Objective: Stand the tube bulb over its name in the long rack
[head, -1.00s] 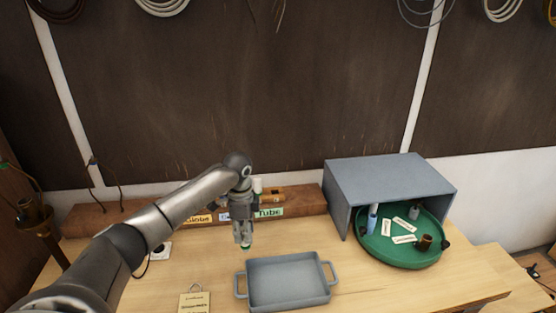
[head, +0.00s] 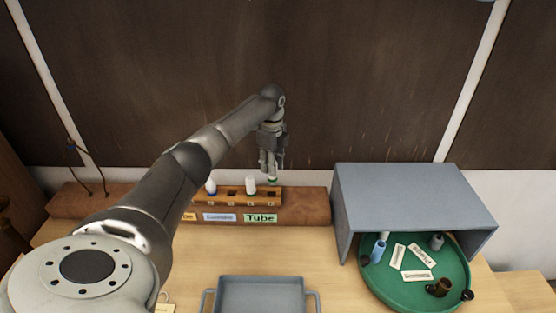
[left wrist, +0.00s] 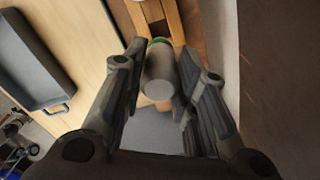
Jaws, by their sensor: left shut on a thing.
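My left gripper (head: 270,172) is shut on a tube bulb, a pale cylinder with a green band, seen end-on between the fingers in the left wrist view (left wrist: 160,78). The long rack (head: 308,205) is a brown wooden block along the wall with a lighter holed strip. The bulb hangs at the strip's right end, by the right side of the green "Tube" label (head: 260,218); whether its base is in a hole I cannot tell. A white bulb with a green base (head: 250,186) stands to its left. Another with a blue base (head: 211,186) stands further left. My right gripper is out of view.
A blue-grey label (head: 220,217) sits left of "Tube". A grey tray (head: 260,283) lies in front. A grey open-fronted box (head: 415,200) covers part of a green round tray (head: 425,295) holding small parts and tags. The table between rack and tray is clear.

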